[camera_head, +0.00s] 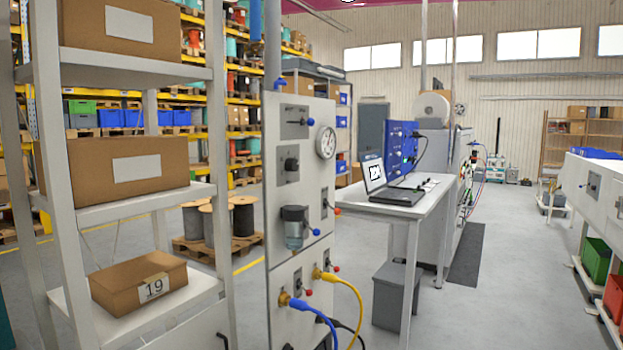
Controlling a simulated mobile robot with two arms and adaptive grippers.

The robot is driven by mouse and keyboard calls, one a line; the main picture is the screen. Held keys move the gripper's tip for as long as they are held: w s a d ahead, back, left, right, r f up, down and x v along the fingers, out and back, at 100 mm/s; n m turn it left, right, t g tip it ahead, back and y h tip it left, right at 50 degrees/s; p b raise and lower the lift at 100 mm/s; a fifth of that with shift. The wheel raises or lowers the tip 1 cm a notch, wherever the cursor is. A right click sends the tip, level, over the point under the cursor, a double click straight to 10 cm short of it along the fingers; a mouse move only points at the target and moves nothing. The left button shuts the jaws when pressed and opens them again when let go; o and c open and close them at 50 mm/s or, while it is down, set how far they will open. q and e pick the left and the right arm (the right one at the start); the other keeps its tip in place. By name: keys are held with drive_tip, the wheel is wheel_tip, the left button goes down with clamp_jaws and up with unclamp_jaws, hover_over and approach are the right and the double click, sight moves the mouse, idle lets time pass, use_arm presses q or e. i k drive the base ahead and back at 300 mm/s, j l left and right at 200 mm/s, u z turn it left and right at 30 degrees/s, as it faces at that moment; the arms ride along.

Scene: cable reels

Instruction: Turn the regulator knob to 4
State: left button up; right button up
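A grey upright panel (274,215) stands left of the middle and carries several fittings. A dark knob (291,164) on a square plate sits on its front face; it may be the regulator knob, and any numbers are too small to read. Above it is a plate with a small lever (297,121). Below is a filter bowl (294,228) with a dark top. Neither of my grippers shows in this view.
A shelf rack with cardboard boxes (113,170) stands close at the left. Blue and yellow hoses (352,294) hang from the panel's lower part. A white table with a laptop (385,190) stands behind it. The floor (500,270) at right of the middle is clear.

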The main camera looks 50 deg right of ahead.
sight(291, 165)
drive_tip(key=z, duration=1.7)
